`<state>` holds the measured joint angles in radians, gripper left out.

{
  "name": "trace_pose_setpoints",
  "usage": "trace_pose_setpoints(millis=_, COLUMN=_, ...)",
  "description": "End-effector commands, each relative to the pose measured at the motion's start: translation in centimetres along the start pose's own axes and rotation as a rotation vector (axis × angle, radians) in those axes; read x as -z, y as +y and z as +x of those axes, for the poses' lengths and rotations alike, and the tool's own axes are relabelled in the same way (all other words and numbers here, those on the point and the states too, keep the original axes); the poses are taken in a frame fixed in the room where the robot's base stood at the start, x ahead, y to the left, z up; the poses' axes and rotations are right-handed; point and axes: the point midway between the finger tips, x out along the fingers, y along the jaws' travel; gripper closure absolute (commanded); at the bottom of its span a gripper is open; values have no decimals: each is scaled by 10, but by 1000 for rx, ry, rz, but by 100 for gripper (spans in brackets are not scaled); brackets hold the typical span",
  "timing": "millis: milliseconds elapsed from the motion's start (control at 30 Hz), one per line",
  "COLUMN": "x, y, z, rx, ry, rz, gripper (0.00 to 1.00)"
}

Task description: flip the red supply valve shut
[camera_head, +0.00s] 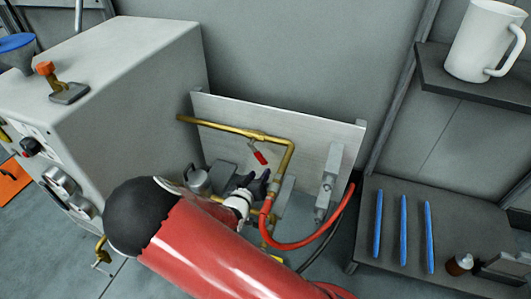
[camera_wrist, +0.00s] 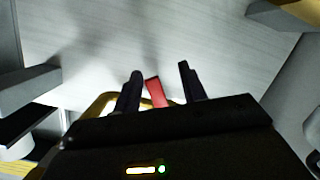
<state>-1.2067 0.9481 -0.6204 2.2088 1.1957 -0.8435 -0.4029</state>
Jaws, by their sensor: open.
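The red supply valve handle (camera_head: 261,157) hangs below the brass pipe (camera_head: 235,130) in front of a pale metal panel, tilted down to the right. In the wrist view the red handle (camera_wrist: 156,92) shows between the two dark fingers, nearer the left one. My gripper (camera_head: 257,183) is just below the handle in the head view. It is open in the wrist view (camera_wrist: 160,82), with a clear gap between its fingers and no visible grip on the handle. The valve body is mostly hidden in the wrist view by the gripper's housing.
A large grey machine (camera_head: 150,80) stands to the left. A red hose (camera_head: 300,241) curves at lower right of the panel (camera_head: 310,135). A grey fitting (camera_head: 326,185) is mounted right of the pipe. A shelf (camera_head: 385,265) with blue rods (camera_head: 403,225) stands further right.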

Motion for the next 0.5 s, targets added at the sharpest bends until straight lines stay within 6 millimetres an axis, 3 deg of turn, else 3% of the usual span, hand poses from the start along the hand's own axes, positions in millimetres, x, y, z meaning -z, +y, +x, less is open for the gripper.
trace_pose_setpoints(millis=100, x=16, y=4, z=-14, rx=-65, ry=137, rz=-66, gripper=58)
trace_pose_setpoints(millis=267, x=28, y=7, z=-21, rx=-105, ry=213, rz=-95, gripper=58)
trace_pose_setpoints(millis=500, x=34, y=11, z=9, rx=-109, ry=217, rz=-94, gripper=58)
